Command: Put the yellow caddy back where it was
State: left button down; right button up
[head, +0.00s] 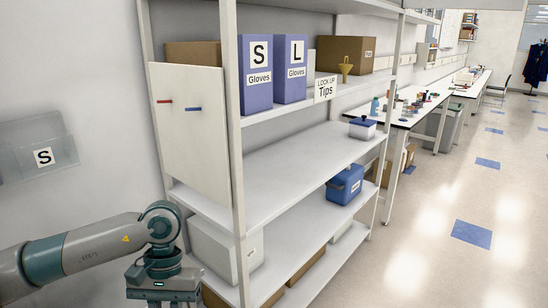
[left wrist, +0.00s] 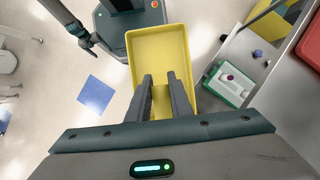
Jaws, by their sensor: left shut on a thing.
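The yellow caddy (left wrist: 172,45) shows in the left wrist view as a shallow tray with a raised rim. My left gripper (left wrist: 159,76) is shut on it at its near end, and both fingers lie over its inside. The caddy is held above the floor, and its inside looks empty where I can see it. In the head view my left wrist is at the bottom left; its fingers and the caddy are out of frame. What looks like my right gripper (left wrist: 82,36) is at the top left of the wrist view; its jaw state is unclear.
A white shelf unit (head: 290,175) holds purple glove boxes (head: 256,75), a blue container (head: 345,185) and cartons. Its middle shelf is mostly clear. A long bench (head: 410,115) stands beyond. A green-and-white box (left wrist: 229,83) is right of the caddy. Open floor lies right.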

jog(key=shift+s, duration=0.15)
jog(key=shift+s, duration=0.45)
jog(key=shift+w, duration=0.6)
pick_arm(q)
jog(key=shift+r, duration=0.1)
